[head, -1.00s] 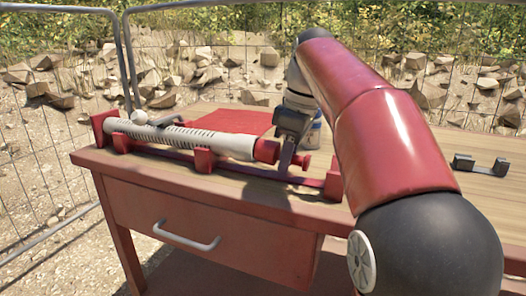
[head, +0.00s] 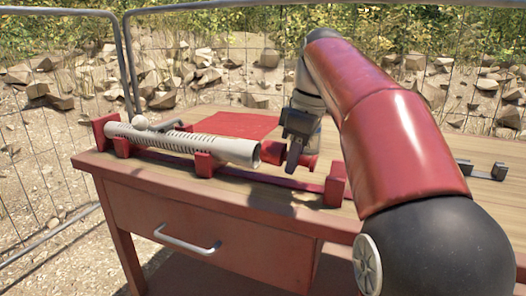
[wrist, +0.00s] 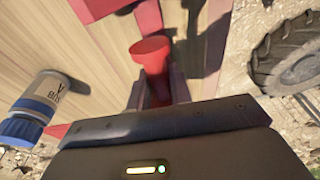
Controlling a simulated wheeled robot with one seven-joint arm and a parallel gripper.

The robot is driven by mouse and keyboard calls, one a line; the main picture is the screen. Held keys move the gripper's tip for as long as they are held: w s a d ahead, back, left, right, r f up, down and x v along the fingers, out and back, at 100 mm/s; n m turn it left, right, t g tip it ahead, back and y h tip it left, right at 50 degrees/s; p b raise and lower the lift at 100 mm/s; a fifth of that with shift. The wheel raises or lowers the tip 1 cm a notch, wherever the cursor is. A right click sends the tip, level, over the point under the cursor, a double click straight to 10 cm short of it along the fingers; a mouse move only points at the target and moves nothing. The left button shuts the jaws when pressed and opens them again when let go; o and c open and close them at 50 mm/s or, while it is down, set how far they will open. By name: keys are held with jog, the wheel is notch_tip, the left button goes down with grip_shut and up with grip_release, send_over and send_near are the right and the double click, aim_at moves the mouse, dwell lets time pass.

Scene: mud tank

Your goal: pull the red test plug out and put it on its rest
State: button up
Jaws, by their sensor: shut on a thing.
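My gripper (head: 293,158) is shut on the red test plug (head: 268,151), behind and to the right of the pale slotted tube (head: 185,144). The plug is clear of the tube, whose right end shows as a dark open mouth. The plug sticks out on both sides of the fingers. In the wrist view the red plug (wrist: 151,52) shows between the dark fingers, its round end towards the top. The dark rest (head: 497,171), with short uprights, stands on the bench at the right, partly hidden by my arm.
The tube lies in a red cradle (head: 203,165) along the bench's front edge; the cradle's end post (head: 335,186) stands up at the right. A bottle (wrist: 38,103) and a tyre (wrist: 290,60) show in the wrist view. Mesh fence stands behind.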

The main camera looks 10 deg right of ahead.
jog(key=shift+r+p, duration=2.65)
jog(key=shift+r, duration=0.55)
jog(key=shift+s, duration=0.1)
